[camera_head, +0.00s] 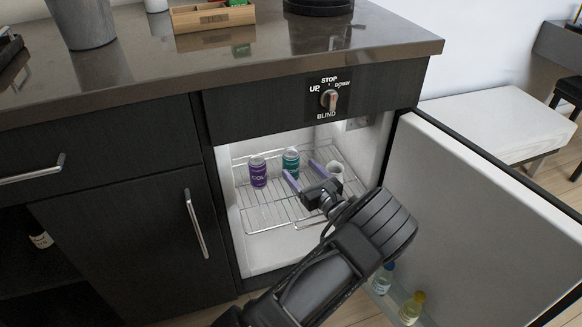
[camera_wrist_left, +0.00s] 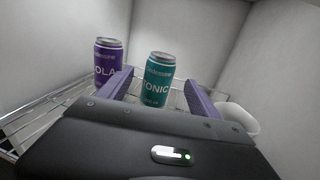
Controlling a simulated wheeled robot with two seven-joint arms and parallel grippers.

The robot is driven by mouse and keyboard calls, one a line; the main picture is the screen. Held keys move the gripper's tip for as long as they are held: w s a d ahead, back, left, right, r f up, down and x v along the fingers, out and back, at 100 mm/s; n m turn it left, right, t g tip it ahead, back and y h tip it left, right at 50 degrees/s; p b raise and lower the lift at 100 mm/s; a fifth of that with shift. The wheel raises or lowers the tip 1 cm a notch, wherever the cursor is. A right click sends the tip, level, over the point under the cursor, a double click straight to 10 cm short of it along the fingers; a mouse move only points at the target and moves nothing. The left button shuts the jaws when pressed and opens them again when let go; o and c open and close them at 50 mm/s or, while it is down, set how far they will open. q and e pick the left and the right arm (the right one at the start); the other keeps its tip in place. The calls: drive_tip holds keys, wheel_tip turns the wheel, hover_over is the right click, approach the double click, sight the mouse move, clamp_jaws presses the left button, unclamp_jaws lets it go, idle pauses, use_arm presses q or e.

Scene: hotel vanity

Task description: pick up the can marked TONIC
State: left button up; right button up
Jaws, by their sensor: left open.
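The teal can marked TONIC (camera_head: 291,162) stands upright on a wire shelf inside the open minibar. It also shows in the left wrist view (camera_wrist_left: 157,82), ahead of and between the two fingers. My left gripper (camera_head: 302,174) reaches into the minibar with its purple fingers open and apart. In the left wrist view the left gripper (camera_wrist_left: 155,93) has nothing clearly held between its fingers. The purple COLA can (camera_head: 258,171) stands upright left of the TONIC can, and in the left wrist view (camera_wrist_left: 107,62) it is just outside the left finger. My right gripper is not in view.
The countertop (camera_head: 150,75) lies above the opening.

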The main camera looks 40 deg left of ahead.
sight(296, 165)
use_arm(q)
drive_tip(key=b+x, duration=0.1)
drive_tip(key=x, duration=0.2)
drive_tip(key=shift+w+a+f, duration=0.1)
drive_tip(key=shift+a+f, duration=0.05)
drive_tip(key=shift+a, duration=0.25)
drive_tip(key=shift+w+a, duration=0.2)
drive_tip(key=shift+a, duration=0.1)
drive_tip(key=shift+c, duration=0.4)
clamp_jaws()
